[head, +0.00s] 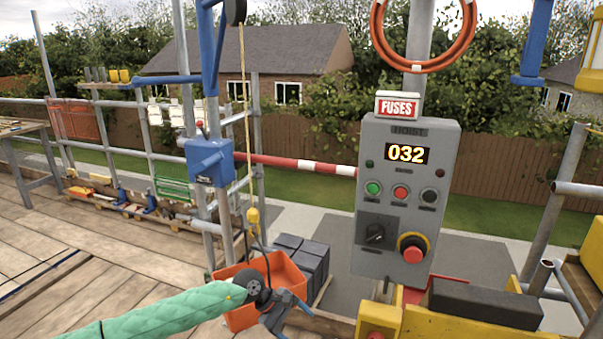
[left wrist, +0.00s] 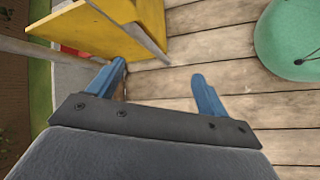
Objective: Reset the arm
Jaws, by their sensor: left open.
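My left arm, in a green sleeve, reaches in from the bottom left of the head view. Its gripper (head: 287,314) is in front of the orange crate (head: 240,318) and overlaps its lower right part in the picture. In the left wrist view the left gripper (left wrist: 159,72) has its two blue fingers spread wide, with nothing between them but wooden planks (left wrist: 165,110) below. It is empty. My right gripper is in neither view.
A grey hoist control box (head: 408,200) reading 032 stands right of the gripper. Dark stacked blocks (head: 300,262) are behind the crate. A yellow panel (left wrist: 122,30) is near the left finger in the wrist view. Plank floor at left (head: 90,245) is mostly clear.

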